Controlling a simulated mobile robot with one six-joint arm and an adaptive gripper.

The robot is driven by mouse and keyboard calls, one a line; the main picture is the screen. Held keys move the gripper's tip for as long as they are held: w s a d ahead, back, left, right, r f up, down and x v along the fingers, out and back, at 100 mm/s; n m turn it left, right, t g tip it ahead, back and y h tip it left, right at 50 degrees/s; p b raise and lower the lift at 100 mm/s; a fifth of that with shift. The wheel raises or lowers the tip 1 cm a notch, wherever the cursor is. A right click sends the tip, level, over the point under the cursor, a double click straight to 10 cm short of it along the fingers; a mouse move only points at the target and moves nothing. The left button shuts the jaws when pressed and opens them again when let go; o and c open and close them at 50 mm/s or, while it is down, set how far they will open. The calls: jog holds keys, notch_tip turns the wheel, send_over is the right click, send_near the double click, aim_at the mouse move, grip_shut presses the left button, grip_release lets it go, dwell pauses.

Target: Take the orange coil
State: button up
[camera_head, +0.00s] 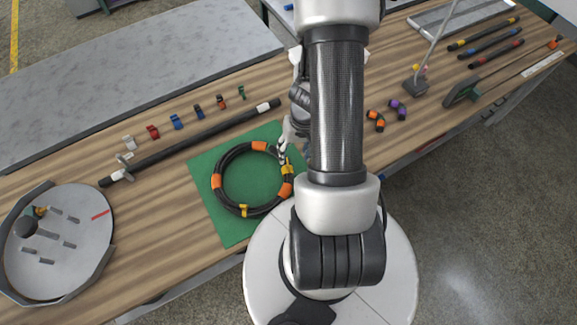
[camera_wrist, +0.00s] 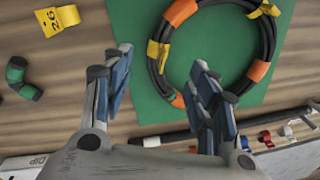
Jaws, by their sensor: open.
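The coil is a black hose ring (camera_head: 218,168) with orange bands and yellow ties, lying flat on a green mat (camera_head: 235,230). In the wrist view the coil (camera_wrist: 274,38) fills the upper right, and its near-left rim with an orange band shows between and behind my fingers. My gripper (camera_head: 284,147) is at the coil's right rim in the head view, partly hidden by my arm. In the wrist view my gripper (camera_wrist: 162,82) is open, with nothing held. Its right finger overlaps the coil's rim; I cannot tell the height between them.
A long black hose (camera_head: 190,145) and a row of small coloured clips (camera_head: 177,122) lie behind the mat. A round grey tray (camera_head: 75,275) stands at left. Small elbow fittings (camera_head: 376,121) lie right of my arm. A yellow tag (camera_wrist: 58,20) shows in the wrist view.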

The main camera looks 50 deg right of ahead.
aim_at(289, 172)
jog(key=f+b, duration=0.3)
jog(key=f, duration=0.1)
jog(key=a+f+b, duration=0.1)
jog(key=f+b, duration=0.2)
jog(key=f, duration=0.2)
jog(key=w+f+b, duration=0.1)
jog(key=f+b, duration=0.2)
jog(key=f, duration=0.1)
jog(key=shift+a+f+b, duration=0.2)
jog(key=shift+f+b, duration=0.1)
jog(key=shift+f, duration=0.1)
jog(key=shift+c, duration=0.3)
grip_shut()
jog(key=shift+o, duration=0.3)
grip_release()
